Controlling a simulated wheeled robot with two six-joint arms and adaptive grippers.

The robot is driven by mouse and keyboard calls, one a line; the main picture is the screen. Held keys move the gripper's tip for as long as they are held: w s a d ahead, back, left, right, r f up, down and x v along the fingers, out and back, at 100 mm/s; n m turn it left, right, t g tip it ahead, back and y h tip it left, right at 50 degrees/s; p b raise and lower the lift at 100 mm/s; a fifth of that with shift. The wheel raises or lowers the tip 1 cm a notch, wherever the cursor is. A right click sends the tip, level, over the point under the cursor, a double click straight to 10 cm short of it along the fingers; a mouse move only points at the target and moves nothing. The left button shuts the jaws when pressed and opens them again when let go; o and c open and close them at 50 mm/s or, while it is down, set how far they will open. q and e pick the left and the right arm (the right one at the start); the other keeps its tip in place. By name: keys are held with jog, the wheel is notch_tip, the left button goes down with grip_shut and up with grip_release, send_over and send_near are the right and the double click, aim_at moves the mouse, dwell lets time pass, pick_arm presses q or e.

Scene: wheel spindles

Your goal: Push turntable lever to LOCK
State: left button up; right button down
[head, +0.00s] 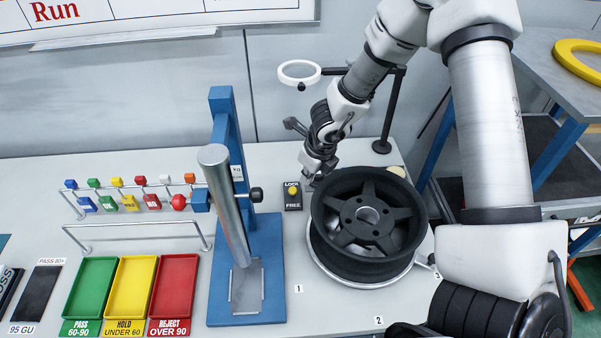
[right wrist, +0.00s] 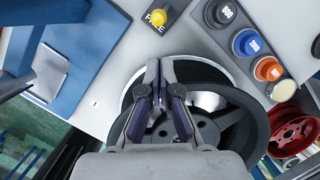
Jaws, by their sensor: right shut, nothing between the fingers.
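The lever plate (head: 292,203) is a small black panel marked LOCK at its far end and FREE at its near end. Its yellow lever knob (head: 292,190) stands between the two words; I cannot tell whether it is fully at either end. The knob (right wrist: 159,17) also shows at the top of the right wrist view. My right gripper (head: 309,178) is shut and empty, just right of the plate, above the wheel's far left rim. Its closed fingers (right wrist: 159,68) point toward the knob with a visible gap. The turntable (head: 330,267) carries a dark spoked wheel (head: 360,215). My left gripper is out of view.
A blue press frame (head: 222,300) with a steel cylinder stands left of the lever plate. Green, yellow and red trays (head: 131,288) lie further left. A magnifier on a black stand (head: 391,120) is behind the wheel. Bare tabletop lies in front of the plate.

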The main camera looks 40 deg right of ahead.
aim_at(293, 193)
jog(key=b+x, duration=0.4)
jog(key=x, duration=0.5)
jog(key=shift+a, duration=0.15)
jog(key=shift+f, duration=0.25)
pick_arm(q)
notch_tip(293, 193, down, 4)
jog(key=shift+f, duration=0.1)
pick_arm(e)
jog(key=shift+w, duration=0.1)
jog(key=shift+r, duration=0.15)
